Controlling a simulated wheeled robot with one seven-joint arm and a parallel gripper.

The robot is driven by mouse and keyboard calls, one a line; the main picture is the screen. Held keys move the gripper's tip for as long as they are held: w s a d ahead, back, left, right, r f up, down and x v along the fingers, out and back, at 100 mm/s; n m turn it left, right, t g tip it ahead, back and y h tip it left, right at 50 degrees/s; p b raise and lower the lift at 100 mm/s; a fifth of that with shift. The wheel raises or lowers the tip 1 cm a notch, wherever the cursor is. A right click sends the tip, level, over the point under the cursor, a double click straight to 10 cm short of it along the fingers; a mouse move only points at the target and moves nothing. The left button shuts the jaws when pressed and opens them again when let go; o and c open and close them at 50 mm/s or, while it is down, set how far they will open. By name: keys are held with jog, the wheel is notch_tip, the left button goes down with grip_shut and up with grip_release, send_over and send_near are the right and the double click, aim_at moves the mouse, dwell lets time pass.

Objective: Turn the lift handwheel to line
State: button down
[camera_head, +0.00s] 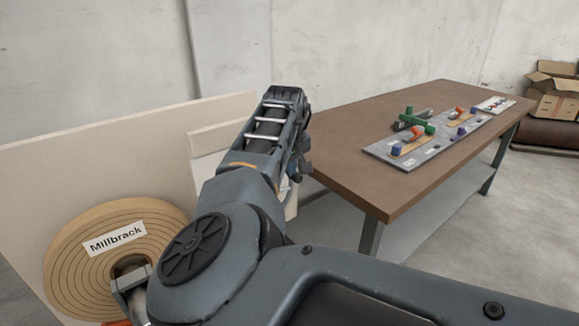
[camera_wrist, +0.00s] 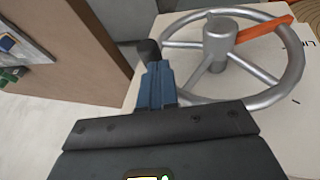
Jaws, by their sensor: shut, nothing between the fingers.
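The lift handwheel (camera_wrist: 273,95) is a grey metal ring with spokes and a round hub (camera_wrist: 219,38), at the upper right of the wrist view. An orange pointer (camera_wrist: 265,29) runs from near the hub to the rim at the upper right. Part of a lettered mark (camera_wrist: 291,44) and a short dark line (camera_wrist: 296,101) show on the pale panel beside the rim. My gripper (camera_wrist: 154,66) is shut and empty, just left of the rim; I cannot tell whether it touches it. In the head view my arm hides the wheel.
A brown table (camera_head: 352,182) stands at the right with a grey board (camera_head: 381,154) of coloured parts. A tan spiral disc (camera_head: 68,260) labelled Millbrack is at the lower left against a pale panel (camera_head: 40,178). Cardboard boxes (camera_head: 556,92) sit at the far right. Open floor lies right of the table.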

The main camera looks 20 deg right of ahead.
jog(key=shift+w+d+r+p, duration=0.35)
jog(key=shift+d+p, duration=0.2)
jog(key=shift+p, duration=0.25)
jog(key=shift+w+d+y+p, duration=0.1)
jog(key=shift+d+y+p, duration=0.2)
jog(key=shift+p, duration=0.6)
jog(key=shift+a+f+p, duration=0.1)
jog(key=shift+f+p, duration=0.35)
jog(key=shift+p, duration=0.15)
jog(key=shift+s+a+f+y, duration=0.1)
jog(key=shift+s+f+y, duration=0.1)
jog(key=shift+f, duration=0.15)
jog(key=shift+s+f+y, duration=0.1)
jog(key=shift+f+y, duration=0.1)
jog(key=shift+f, duration=0.15)
